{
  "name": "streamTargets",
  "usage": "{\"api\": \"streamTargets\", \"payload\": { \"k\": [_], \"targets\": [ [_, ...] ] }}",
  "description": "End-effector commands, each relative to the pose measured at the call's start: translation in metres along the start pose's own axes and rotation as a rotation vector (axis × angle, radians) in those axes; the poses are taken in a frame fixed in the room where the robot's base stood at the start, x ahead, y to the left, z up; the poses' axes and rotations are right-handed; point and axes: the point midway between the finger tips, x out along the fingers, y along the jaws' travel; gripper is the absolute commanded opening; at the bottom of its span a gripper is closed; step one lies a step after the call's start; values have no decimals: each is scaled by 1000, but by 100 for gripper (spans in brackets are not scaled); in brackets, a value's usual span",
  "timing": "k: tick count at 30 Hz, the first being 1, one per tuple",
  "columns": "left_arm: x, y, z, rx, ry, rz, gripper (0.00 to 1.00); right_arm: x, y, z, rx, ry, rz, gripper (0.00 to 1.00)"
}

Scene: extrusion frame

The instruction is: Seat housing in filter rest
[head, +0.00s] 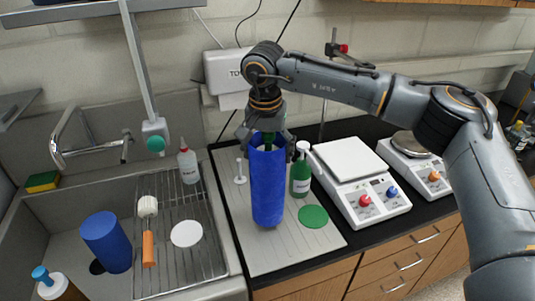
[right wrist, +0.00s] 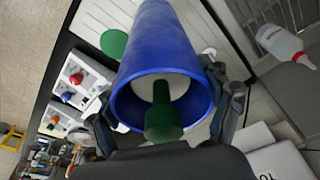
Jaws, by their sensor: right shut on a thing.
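A tall blue cylinder (head: 268,190), which I take to be the housing, is upright over the grey drainboard (head: 250,255). My right gripper (head: 267,140) points down and is shut on its upper end, with fingers on both sides of the rim. I cannot tell whether its base touches the board. The right wrist view looks into the open end of the blue cylinder (right wrist: 165,45); a green knobbed piece (right wrist: 163,115) and something pale show inside. No filter rest can be clearly identified; a green disc (head: 313,216) lies flat right of the cylinder's base. My left gripper is out of view.
A green bottle (head: 301,172) stands close right of the cylinder, and a small white stand (head: 240,172) close left. The sink at left holds a shorter blue cylinder (head: 106,242), a brush (head: 148,240) and a white disc (head: 186,234).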

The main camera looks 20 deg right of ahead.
Motion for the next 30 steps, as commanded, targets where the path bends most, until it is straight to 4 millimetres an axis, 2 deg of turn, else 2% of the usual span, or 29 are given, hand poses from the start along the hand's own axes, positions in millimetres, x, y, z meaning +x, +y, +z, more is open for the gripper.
{"api": "streamTargets", "payload": {
  "k": [1,5,19,20,21,22,30],
  "targets": [
    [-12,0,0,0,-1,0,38,0,0,1,-2,-3,0,16],
    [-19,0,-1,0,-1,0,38,12,0,3,-2,-2,0,16],
    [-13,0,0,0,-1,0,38,23,0,5,-1,-1,-3,16],
    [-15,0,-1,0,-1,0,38,22,0,5,-1,-3,-1,85],
    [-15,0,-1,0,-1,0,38,22,0,5,-1,-3,0,93],
    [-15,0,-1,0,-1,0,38,22,0,5,-1,-3,0,100],
    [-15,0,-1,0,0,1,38,22,0,5,-1,-3,0,100]
  ]
}}
